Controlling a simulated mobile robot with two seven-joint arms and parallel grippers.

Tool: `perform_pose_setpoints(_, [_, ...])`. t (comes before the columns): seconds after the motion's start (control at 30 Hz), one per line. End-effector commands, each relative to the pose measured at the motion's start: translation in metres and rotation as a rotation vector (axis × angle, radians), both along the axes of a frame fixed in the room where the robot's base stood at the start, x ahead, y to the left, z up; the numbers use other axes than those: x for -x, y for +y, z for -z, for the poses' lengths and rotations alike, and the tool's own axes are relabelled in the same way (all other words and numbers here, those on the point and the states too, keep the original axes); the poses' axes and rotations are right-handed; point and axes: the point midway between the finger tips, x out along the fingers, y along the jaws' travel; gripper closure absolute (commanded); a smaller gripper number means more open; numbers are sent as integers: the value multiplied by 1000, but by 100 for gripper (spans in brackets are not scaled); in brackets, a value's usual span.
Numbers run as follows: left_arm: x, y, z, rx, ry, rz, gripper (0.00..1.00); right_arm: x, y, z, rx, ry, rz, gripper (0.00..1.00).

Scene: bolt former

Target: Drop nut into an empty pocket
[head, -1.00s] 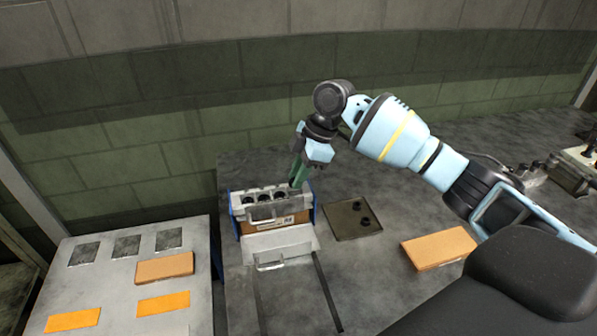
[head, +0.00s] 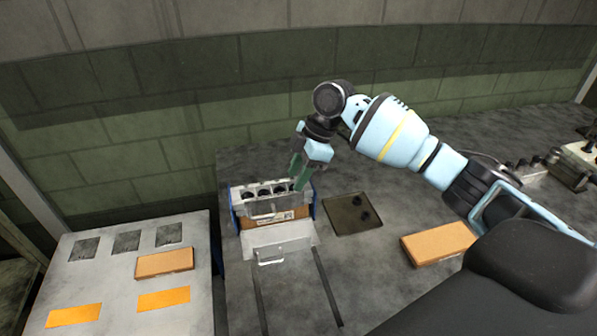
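A holder with a row of dark round pockets (head: 265,191) sits at the left of the dark table, with blue sides and a brown front. My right gripper (head: 298,180) points down over the right end of the row, at the last pocket. Its green fingers look spread apart. I cannot make out a nut between them or in the pockets at this size. A dark square tray (head: 352,226) right of the holder holds two small dark round pieces, perhaps nuts (head: 364,216). My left gripper is not in view.
A brown block (head: 437,243) lies on the table at the right. A pale table (head: 110,275) at the left has dark squares, orange plates and another brown block (head: 164,263). A metal plate with a handle (head: 271,259) stands before the holder. A wall is behind.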

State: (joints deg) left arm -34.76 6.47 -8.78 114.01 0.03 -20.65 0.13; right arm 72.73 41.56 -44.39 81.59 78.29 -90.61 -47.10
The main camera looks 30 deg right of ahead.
Motion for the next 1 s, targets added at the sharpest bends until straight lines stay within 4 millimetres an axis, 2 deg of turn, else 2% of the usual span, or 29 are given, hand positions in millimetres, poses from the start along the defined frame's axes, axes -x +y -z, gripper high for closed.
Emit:
perform_pose_setpoints(0.4, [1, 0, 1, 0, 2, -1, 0, 0, -1, -2, 0, -1, 0, 54])
perform_pose_setpoints(0.8, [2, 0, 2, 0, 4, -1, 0, 6, -23, -58, 0, -2, 1, 54])
perform_pose_setpoints(1.0, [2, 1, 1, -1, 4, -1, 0, 7, -28, -71, 0, 0, 0, 54])
